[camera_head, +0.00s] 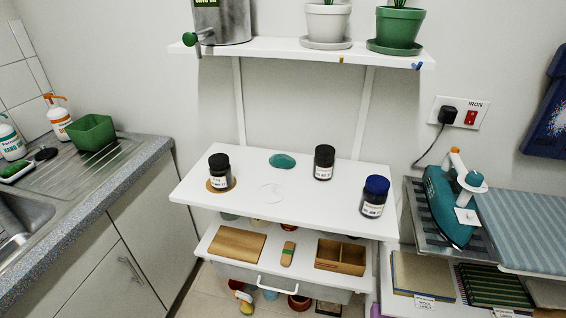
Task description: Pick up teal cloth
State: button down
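The only teal thing lying flat is a small rounded teal patch (282,160) on the white table (300,200), toward its back edge. It looks like the teal cloth, but it is too small to be sure. It sits between a dark jar on a round brown coaster at the left and another dark jar at the right, touching neither. Nothing covers it. My gripper is not in view.
Dark jars stand at left (219,172), back right (324,162) and, blue-lidded, front right (375,195). A faint clear disc (271,193) lies mid-table. A shelf (300,50) with pots hangs above. A teal iron (450,205) stands right; the sink counter is left.

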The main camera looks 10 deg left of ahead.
aim_at(281, 161)
jog(key=i+l, duration=0.25)
jog(key=l, duration=0.15)
jog(key=i+l, duration=0.3)
jog(key=i+l+u, duration=0.1)
jog(key=l+u, duration=0.15)
jog(key=u, duration=0.15)
jog(key=i+l+u, duration=0.1)
jog(key=l+u, duration=0.15)
jog(key=u, duration=0.15)
jog(key=l+u, duration=0.25)
jog(key=u, duration=0.15)
